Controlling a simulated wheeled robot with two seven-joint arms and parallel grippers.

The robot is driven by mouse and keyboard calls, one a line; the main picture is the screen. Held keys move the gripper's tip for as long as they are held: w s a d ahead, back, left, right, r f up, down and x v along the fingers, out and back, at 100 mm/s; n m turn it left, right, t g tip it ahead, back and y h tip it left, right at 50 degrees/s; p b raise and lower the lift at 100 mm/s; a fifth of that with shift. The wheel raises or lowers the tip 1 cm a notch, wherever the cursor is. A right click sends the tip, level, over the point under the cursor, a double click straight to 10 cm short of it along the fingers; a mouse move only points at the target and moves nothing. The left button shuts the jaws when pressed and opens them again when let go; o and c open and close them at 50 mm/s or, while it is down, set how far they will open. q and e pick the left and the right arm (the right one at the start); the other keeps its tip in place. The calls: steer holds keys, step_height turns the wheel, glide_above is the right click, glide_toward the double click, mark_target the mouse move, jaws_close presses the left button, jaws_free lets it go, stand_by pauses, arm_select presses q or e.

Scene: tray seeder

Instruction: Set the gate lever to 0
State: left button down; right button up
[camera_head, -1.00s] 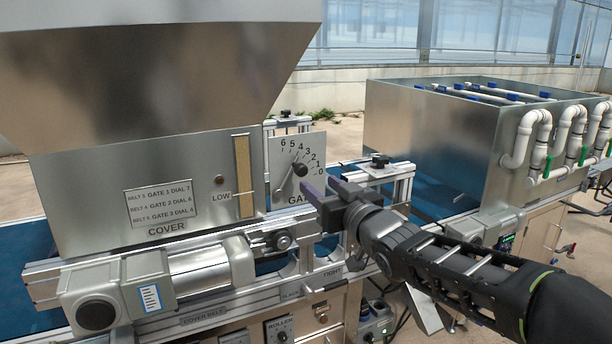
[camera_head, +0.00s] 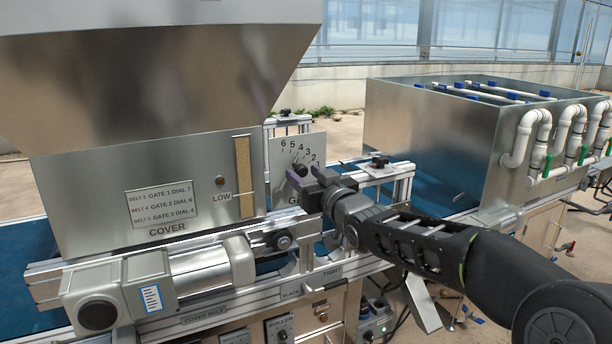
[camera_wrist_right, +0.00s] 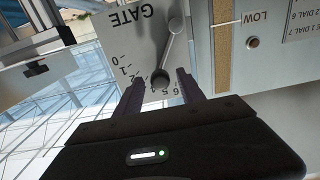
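The gate lever (camera_wrist_right: 169,52) is a thin metal arm on a pale scale plate (camera_wrist_right: 112,28) marked 0 to 6 and GATE. Its dark round knob (camera_wrist_right: 160,77) stands near the middle of the scale; the exact mark behind it is covered. In the wrist view, my right gripper (camera_wrist_right: 159,90) is open, one finger on each side of the knob, with gaps visible. In the head view, my right gripper (camera_head: 309,172) covers the knob and the low end of the scale. My left gripper is not in view.
The hopper (camera_head: 95,180) labelled COVER stands left of the scale plate. A motor housing (camera_head: 150,285) and metal rails lie below. A blue belt (camera_head: 432,205) runs on the right towards a large metal tank (camera_head: 430,130) with white pipes.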

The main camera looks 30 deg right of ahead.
jaws_close()
stand_by(1.2)
